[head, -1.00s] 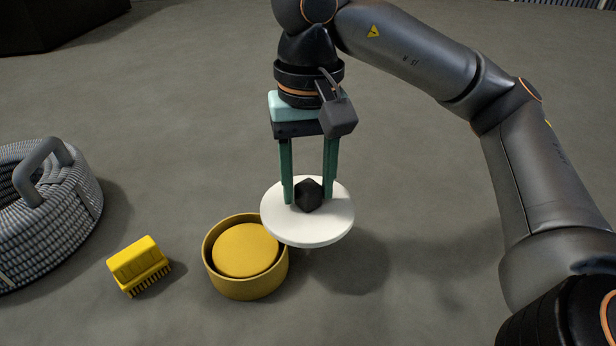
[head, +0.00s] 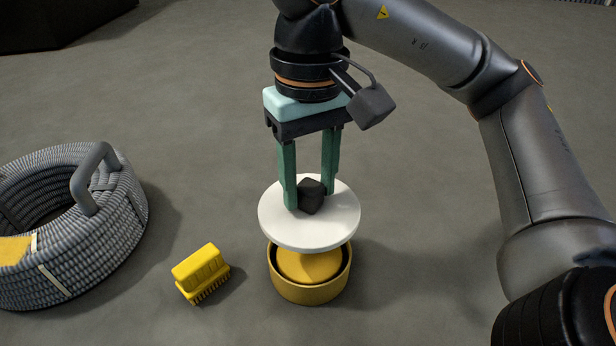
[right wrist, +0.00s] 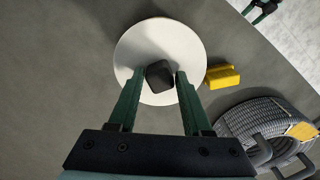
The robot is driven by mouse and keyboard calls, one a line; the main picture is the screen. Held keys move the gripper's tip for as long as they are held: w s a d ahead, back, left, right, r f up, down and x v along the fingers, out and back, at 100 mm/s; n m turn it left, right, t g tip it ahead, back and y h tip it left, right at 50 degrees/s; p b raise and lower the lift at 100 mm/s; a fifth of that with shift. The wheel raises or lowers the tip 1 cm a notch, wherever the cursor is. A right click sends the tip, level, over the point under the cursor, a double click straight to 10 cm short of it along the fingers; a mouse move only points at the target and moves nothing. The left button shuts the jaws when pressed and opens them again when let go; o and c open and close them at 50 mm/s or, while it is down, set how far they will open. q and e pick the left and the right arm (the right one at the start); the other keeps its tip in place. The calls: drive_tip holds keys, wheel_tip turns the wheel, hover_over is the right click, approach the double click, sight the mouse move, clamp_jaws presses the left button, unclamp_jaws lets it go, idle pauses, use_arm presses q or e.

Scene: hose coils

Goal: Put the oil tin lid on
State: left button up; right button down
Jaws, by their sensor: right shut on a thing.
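The oil tin lid (head: 318,230) is a white disc with a dark faceted knob (head: 312,196). My right gripper (head: 310,200) is shut on the knob and holds the lid roughly level. The lid also shows in the right wrist view (right wrist: 142,60), where the green fingers (right wrist: 160,85) close on the knob. The oil tin (head: 310,292) is a round yellow tin with something yellow inside it. In the head view the lid appears above the tin and hides its back part. In the right wrist view the lid hides the tin. My left gripper is not in the head view.
A yellow brush (head: 201,272) lies on the grey floor left of the tin. A large grey hose coil (head: 100,245) with a handle stands at the far left. The floor right of the tin is clear.

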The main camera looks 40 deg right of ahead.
sight(309, 217)
idle(0.4)
drive_tip(key=shift+f+b, duration=2.3)
drive_tip(key=shift+f, duration=0.75)
drive_tip(key=shift+f+b, duration=0.8)
drive_tip(key=shift+f, duration=0.2)
drive_tip(key=shift+c, duration=1.3)
unclamp_jaws()
drive_tip(key=shift+r, duration=0.1)
wheel_tip(309, 217, up, 12)
drive_tip(key=p, duration=0.4)
drive_tip(key=shift+r, duration=0.2)
